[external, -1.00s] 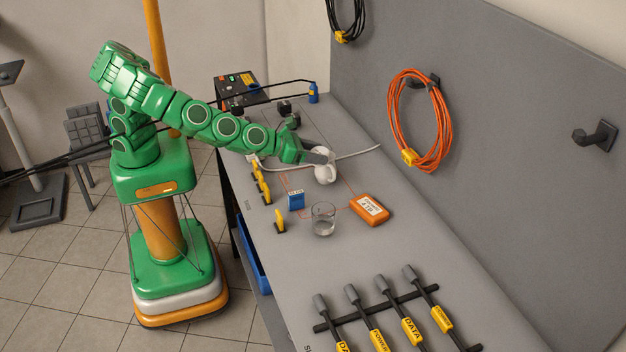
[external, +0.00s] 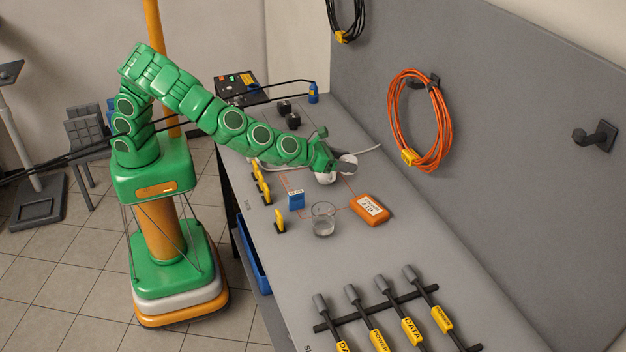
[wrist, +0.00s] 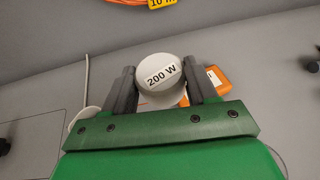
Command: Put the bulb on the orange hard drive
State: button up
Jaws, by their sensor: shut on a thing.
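The bulb (wrist: 161,76) is a white round thing marked "200 W", held between the two grey fingers of my gripper (wrist: 160,90) in the wrist view. In the external view my gripper (external: 345,167) is shut on the bulb (external: 349,159) above the bench. The orange hard drive (external: 370,209) lies flat on the bench with a white label, apart from the gripper and nearer the camera. It also shows in the wrist view (wrist: 222,82), partly hidden by the right finger.
A white object (external: 325,179) with a white cable rests on the bench beneath my gripper. A clear glass (external: 323,219) stands left of the drive, near a blue box (external: 296,200). Yellow clips (external: 279,220) line the left edge. Cables (external: 420,120) hang on the back panel.

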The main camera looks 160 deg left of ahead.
send_over(361, 201)
jog(key=shift+s+d+f, duration=0.1)
jog(key=shift+s+f, duration=0.05)
jog(key=shift+f, duration=2.95)
jog(key=shift+f, duration=1.7)
jog(key=shift+f, duration=0.15)
jog(key=o, duration=1.1)
jog(key=shift+d+r, duration=0.35)
jog(key=v, duration=1.1)
jog(key=shift+r, duration=0.1)
